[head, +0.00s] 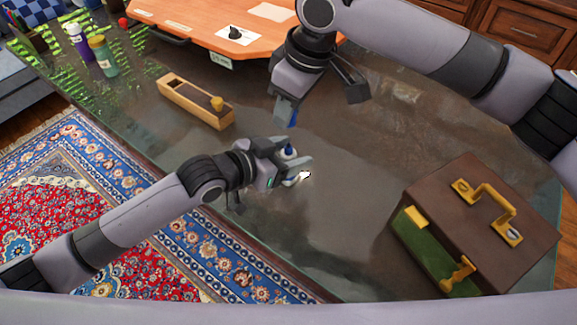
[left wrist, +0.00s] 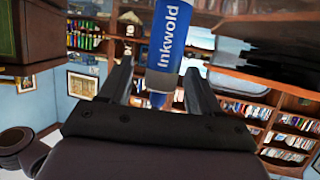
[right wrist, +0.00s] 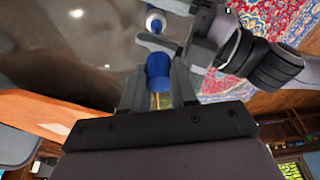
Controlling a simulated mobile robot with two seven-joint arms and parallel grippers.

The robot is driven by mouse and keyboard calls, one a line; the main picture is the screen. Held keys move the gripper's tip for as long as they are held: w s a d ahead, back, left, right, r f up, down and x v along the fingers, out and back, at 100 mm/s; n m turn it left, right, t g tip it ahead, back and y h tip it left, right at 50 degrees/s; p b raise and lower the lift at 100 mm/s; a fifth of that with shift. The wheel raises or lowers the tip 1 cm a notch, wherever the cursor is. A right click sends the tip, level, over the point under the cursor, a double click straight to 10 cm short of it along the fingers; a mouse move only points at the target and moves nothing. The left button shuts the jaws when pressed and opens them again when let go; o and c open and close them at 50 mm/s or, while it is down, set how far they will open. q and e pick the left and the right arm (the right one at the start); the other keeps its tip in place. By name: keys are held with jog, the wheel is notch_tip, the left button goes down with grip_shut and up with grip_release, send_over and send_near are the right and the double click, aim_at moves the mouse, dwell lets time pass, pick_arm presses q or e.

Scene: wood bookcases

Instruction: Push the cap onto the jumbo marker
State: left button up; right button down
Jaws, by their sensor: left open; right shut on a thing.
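In the head view my left gripper (head: 307,168) partly hides the marker (head: 290,152). My right gripper (head: 289,112) is shut on the blue cap (right wrist: 158,65), which shows between its fingers in the right wrist view. The cap is apart from the marker (right wrist: 155,22), which shows beyond it. In the head view the cap is above the marker in the picture.
A wooden box with a yellow knob (head: 190,100) lies left on the dark glossy table (head: 330,230). A brown and green case with yellow handle (head: 490,220) stands at right. An orange board (head: 200,22) and bottles (head: 103,55) are at the back. The table's middle is clear.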

aim_at(289, 144)
pick_arm(q)
grip_shut()
pick_arm(e)
jog(key=shift+f, duration=2.55)
jog(key=shift+f, duration=0.85)
jog(key=shift+f, duration=0.3)
pick_arm(q)
jog(key=shift+s, duration=0.1)
pick_arm(e)
jog(key=shift+s+d+f, duration=0.1)
jog(key=shift+f, duration=0.6)
jog(key=shift+r, duration=0.15)
jog(key=shift+r, duration=0.45)
pick_arm(q)
jog(key=shift+a, duration=0.15)
pick_arm(e)
jog(key=shift+r, duration=0.2)
